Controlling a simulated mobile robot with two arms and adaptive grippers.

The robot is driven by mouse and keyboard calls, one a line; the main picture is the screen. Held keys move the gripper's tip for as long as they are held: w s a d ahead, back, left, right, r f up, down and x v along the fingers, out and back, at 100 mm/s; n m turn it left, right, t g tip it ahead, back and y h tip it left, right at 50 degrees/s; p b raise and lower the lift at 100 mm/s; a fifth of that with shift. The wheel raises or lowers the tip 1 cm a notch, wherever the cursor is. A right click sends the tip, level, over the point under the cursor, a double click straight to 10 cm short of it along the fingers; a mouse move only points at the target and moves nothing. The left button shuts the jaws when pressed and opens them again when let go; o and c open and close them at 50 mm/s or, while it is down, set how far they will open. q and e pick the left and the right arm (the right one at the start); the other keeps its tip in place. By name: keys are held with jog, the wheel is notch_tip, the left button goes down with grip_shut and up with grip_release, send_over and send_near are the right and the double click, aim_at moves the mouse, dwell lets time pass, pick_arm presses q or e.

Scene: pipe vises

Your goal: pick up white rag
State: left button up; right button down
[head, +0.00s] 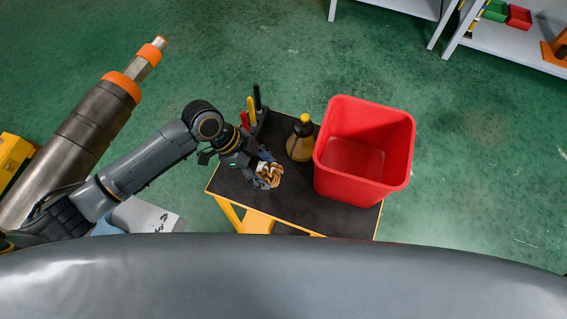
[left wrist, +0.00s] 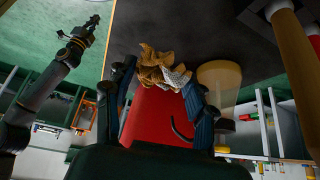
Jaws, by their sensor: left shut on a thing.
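A small crumpled rag (head: 269,175), white mixed with tan and brown, is at the left part of the dark cart top (head: 290,205) in the head view. My left gripper (head: 261,167) comes down on it from the left and is shut on it. In the left wrist view the bunched rag (left wrist: 160,66) sits between the two fingertips of my left gripper (left wrist: 158,76). Whether the rag still touches the cart top is unclear. My right gripper (left wrist: 88,27) shows small at the upper left of the left wrist view; its jaws are too small to read.
A red bin (head: 335,181) stands on the cart's right side. A spray bottle with a yellow top (head: 301,142) stands between bin and rag. Upright tools with yellow, red and black handles (head: 251,110) are at the cart's back left corner. Shelves (head: 500,42) stand far right.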

pick_arm(q)
jog(key=s+a+b, duration=0.2)
jog(key=s+a, duration=0.4)
jog(key=a, duration=0.5)
jog(key=shift+a, duration=0.3)
jog(key=shift+o, duration=0.5)
jog(key=c, duration=0.5)
